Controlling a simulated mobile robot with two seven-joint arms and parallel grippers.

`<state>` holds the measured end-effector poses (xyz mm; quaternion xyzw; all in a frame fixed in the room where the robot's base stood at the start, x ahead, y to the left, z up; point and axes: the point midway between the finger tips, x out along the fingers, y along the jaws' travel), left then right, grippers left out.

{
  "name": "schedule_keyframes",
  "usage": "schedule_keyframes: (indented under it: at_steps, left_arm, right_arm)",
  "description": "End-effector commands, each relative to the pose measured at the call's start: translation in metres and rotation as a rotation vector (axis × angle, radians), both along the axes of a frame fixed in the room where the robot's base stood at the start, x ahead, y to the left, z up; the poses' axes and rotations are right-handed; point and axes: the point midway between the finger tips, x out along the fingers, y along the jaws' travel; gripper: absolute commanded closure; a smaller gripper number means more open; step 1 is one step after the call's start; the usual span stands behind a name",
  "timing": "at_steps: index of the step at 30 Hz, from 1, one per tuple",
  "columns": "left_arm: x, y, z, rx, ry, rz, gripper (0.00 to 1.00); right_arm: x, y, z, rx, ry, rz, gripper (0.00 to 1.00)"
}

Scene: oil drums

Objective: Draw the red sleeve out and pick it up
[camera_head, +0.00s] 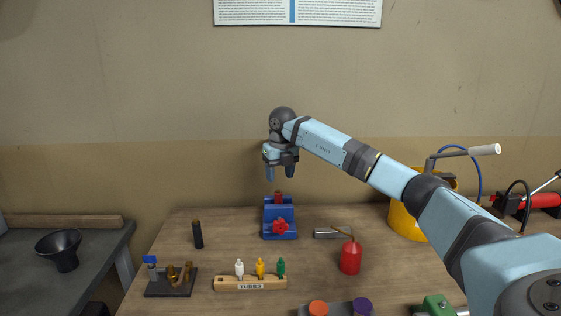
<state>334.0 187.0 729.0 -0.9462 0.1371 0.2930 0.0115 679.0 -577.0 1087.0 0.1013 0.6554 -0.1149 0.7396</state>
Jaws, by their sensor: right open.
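A blue block-like holder (269,221) stands near the back middle of the wooden table. A small red piece (278,198), which looks like the sleeve, stands upright in it and shows only at the top; its lower part is hidden. A red knob-like part (281,226) is on the holder's front. My right gripper (280,175) is open and empty, fingers pointing down, above the red piece and apart from it. My left gripper is not in view.
A dark cylinder (197,235) stands to the left of the holder. A metal cylinder (327,233) and a red oil can (350,258) are to its right. A yellow bucket (404,221) stands at the back right.

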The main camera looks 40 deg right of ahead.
Motion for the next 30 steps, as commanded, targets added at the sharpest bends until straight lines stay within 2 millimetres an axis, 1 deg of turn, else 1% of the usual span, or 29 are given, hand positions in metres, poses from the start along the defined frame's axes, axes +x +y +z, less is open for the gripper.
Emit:
schedule_keyframes:
  at_steps: [1, 6, 12, 17, 25, 26, 27, 29, 30]
  left_arm:
    - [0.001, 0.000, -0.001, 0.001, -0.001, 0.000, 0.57]
    - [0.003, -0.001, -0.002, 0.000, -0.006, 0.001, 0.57]
    - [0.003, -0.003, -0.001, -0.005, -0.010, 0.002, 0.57]
    - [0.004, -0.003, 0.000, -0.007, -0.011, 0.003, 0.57]
    - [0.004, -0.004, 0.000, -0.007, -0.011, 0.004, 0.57]
    - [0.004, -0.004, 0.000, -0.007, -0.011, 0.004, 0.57]
    - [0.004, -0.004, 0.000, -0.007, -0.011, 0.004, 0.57]
    - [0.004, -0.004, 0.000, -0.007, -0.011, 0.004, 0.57]
    - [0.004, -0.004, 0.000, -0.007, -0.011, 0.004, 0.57]
  right_arm:
    - [0.001, 0.000, -0.012, 0.000, 0.003, 0.000, 0.46]
    - [0.005, -0.002, -0.043, 0.001, 0.002, -0.001, 0.46]
    - [0.008, -0.002, -0.067, 0.000, 0.001, 0.000, 0.46]
    - [0.009, -0.003, -0.075, 0.001, 0.000, 0.000, 0.46]
    - [0.009, -0.003, -0.076, 0.001, -0.001, 0.001, 0.46]
    - [0.009, -0.003, -0.076, 0.001, -0.001, 0.001, 0.53]
    - [0.009, -0.003, -0.076, 0.001, -0.001, 0.001, 0.62]
    - [0.009, -0.003, -0.075, 0.001, -0.001, 0.001, 0.76]
    - [0.009, -0.003, -0.075, 0.001, -0.001, 0.001, 0.85]
